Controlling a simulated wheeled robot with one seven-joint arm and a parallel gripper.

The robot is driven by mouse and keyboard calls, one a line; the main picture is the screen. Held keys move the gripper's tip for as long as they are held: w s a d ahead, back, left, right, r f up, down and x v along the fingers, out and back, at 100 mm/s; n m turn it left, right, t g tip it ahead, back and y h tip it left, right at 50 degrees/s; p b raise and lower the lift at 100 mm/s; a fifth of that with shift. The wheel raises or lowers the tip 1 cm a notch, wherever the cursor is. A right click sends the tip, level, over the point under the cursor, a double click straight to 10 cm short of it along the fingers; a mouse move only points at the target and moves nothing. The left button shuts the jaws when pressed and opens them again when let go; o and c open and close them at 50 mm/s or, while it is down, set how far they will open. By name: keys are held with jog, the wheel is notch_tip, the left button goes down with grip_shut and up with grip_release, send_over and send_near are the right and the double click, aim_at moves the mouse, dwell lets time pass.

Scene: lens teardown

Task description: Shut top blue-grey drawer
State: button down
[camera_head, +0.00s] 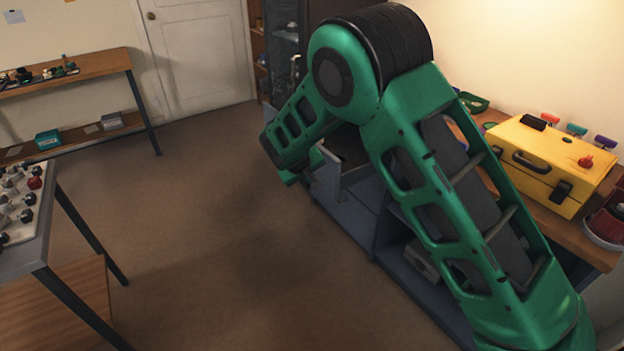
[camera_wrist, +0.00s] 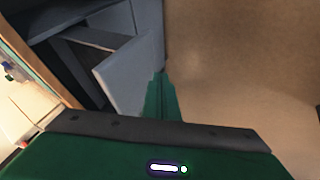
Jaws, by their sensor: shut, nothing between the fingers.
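The top blue-grey drawer (camera_head: 327,177) stands pulled out from the cabinet under the right-hand workbench, partly hidden by my arm in the head view. In the wrist view its blue-grey front panel (camera_wrist: 128,75) and open inside show left of the middle. My gripper (camera_wrist: 161,84) is shut and empty, with its green fingers close by the right side of the drawer front. I cannot tell whether they touch it. In the head view my green arm bends over the bench and its end reaches down beside the drawer's outer face.
The bench bears a yellow toolbox (camera_head: 553,160) and a red container (camera_head: 606,221). Below are blue-grey cabinet shelves (camera_head: 358,217). A table with knobbed parts (camera_head: 22,262) stands at the left, and a wooden shelf unit (camera_head: 95,64) behind it. The brown floor (camera_head: 215,225) between is clear.

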send_near(326, 184)
notch_tip(326, 184, down, 3)
jog(key=a, duration=0.2)
jog(key=shift+w+d, duration=0.5)
jog(key=shift+d, duration=0.2)
jog(key=shift+w+d, duration=0.55)
jog(key=shift+d, duration=0.2)
